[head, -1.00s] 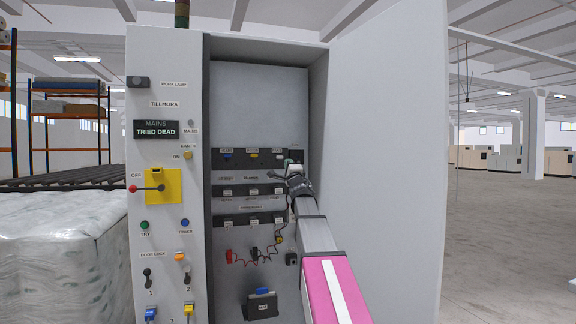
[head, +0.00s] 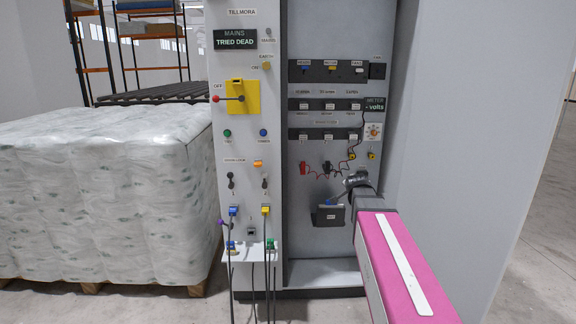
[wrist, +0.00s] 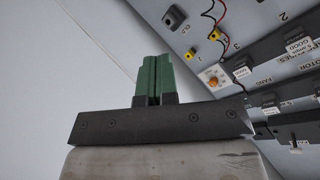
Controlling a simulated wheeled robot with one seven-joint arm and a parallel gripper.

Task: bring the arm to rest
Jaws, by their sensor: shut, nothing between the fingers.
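My gripper (wrist: 153,82) shows in the wrist view with its two green fingers pressed together and nothing between them. In the head view my pink-and-grey arm reaches up from the lower right into the open cabinet (head: 340,263). Its dark wrist end is in front of the cabinet's lower right part, beside the dark box (head: 330,214) on the back panel. The fingers are hard to make out there. Whether the arm touches anything cannot be told.
The open cabinet door (head: 470,150) stands close on the arm's right. The switch panel (head: 248,120) with a red-handled yellow switch (head: 240,97) and hanging cables is at left. A wrapped pallet load (head: 110,195) stands further left. Red and black leads (head: 318,170) hang inside the cabinet.

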